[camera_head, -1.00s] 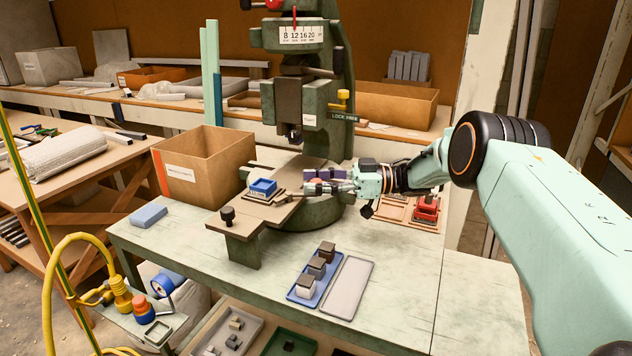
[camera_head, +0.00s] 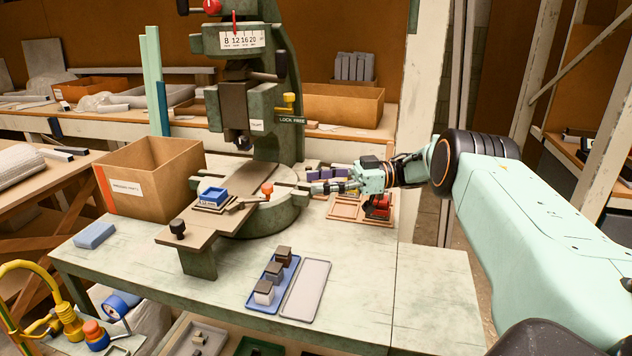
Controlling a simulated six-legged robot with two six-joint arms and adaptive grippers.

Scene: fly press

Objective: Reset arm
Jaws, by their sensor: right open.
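My right arm comes in from the right. Its gripper (camera_head: 322,187) is open and empty, just right of the fly press's round base and above the bench. The green fly press (camera_head: 285,120) stands at the back of the bench. A blue block-like part (camera_head: 213,195) sits in a fixture on its plate. An orange-red knob (camera_head: 267,188) stands on the plate, left of my gripper and apart from it. My left gripper is not in view.
A cardboard box (camera_head: 150,182) stands left of the press. A blue tray with several blocks (camera_head: 272,280) and an empty grey tray (camera_head: 306,290) lie in front. A wooden tray with a red item (camera_head: 346,209) is below my right wrist. The bench's right front is clear.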

